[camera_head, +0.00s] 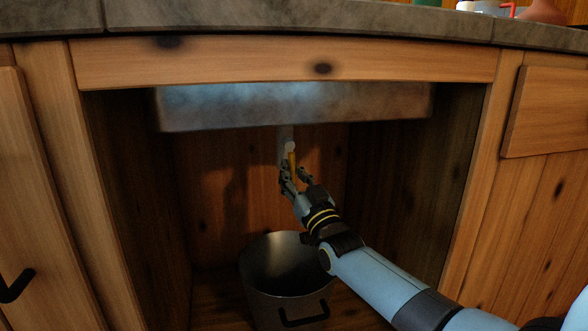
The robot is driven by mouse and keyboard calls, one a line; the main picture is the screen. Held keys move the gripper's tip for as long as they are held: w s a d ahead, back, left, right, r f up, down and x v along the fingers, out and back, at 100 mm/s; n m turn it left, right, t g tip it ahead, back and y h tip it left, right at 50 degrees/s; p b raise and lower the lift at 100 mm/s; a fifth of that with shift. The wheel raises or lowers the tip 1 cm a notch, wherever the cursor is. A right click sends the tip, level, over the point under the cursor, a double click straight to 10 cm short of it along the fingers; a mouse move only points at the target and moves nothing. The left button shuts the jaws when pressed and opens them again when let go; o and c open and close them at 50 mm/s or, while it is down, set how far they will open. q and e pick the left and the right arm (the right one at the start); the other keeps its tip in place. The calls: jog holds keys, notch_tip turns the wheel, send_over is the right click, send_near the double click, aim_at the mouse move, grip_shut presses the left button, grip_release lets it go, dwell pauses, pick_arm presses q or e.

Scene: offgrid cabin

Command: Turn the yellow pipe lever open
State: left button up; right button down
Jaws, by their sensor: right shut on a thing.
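The yellow lever (292,160) hangs on a pale vertical pipe (284,135) below the metal sink basin, inside the open cabinet. Its upper end meets a round light cap on the pipe. The lever points down. My right gripper (292,178) reaches in from the lower right and is shut on the lever's lower part, with its fingers hiding the lever's lower end. My left gripper is not in view.
A metal bucket (270,290) with a dark handle stands on the cabinet floor under the pipe. The sink basin (290,108) spans overhead. Wooden side walls bound the cabinet. A door with a black handle (16,286) is at left.

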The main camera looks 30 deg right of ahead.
jog(key=shift+m+h, duration=0.4)
jog(key=shift+m, duration=0.1)
jog(key=c, duration=1.3)
grip_release()
jog(key=shift+s, duration=0.1)
jog(key=v, duration=1.2)
jog(key=shift+f, duration=0.1)
